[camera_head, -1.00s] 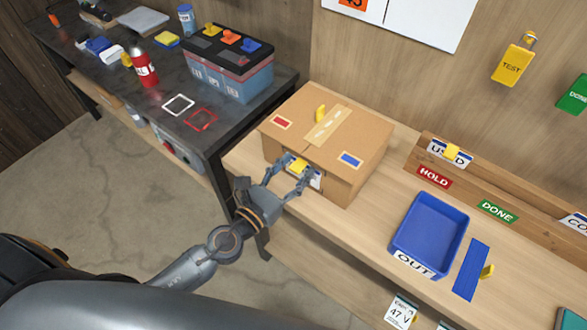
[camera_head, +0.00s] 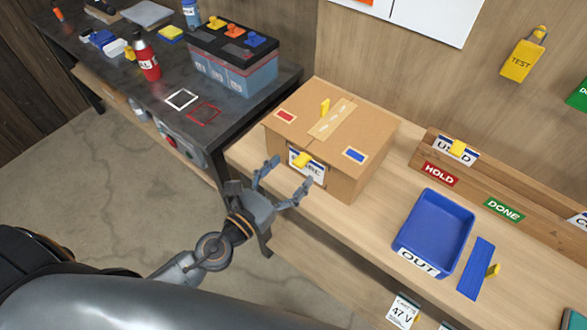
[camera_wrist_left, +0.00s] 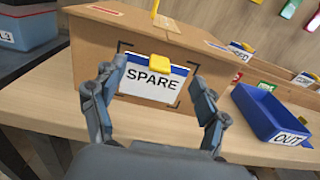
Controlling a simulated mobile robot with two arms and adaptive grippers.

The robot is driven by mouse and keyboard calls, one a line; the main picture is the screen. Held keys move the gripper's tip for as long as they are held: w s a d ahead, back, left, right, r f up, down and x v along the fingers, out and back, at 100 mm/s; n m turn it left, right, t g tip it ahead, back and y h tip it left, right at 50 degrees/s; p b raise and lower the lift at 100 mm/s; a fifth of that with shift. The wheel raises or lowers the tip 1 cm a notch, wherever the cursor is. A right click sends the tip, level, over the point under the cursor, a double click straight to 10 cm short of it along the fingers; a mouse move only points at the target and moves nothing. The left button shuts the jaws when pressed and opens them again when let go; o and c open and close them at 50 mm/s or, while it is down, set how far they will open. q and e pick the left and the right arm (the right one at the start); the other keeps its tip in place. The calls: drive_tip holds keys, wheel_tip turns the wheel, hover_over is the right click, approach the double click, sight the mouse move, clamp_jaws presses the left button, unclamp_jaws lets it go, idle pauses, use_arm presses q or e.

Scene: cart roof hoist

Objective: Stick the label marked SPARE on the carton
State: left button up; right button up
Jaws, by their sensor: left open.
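The brown carton (camera_head: 345,150) stands on the wooden bench; it also shows in the left wrist view (camera_wrist_left: 218,62). The SPARE label (camera_wrist_left: 152,86), white with a blue top edge and a yellow tab, is flat against the carton's front face, inside black corner marks. In the head view the label (camera_head: 312,170) is partly legible. My left gripper (camera_head: 284,180) is open and empty in front of the label, apart from it. In the left wrist view its fingers (camera_wrist_left: 158,108) stand either side of the label. My right gripper is not in view.
A blue OUT tray (camera_head: 433,228) and a blue strip (camera_head: 476,268) lie right of the carton. A rack (camera_head: 500,182) holding labels stands behind them. A dark table (camera_head: 120,90) with a battery (camera_head: 232,65) and a red bottle (camera_head: 146,60) is at the left.

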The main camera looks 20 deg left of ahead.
use_arm(q)
drive_tip(key=b+v, duration=0.2)
drive_tip(key=v, duration=0.2)
idle(0.3)
drive_tip(key=v, duration=1.2)
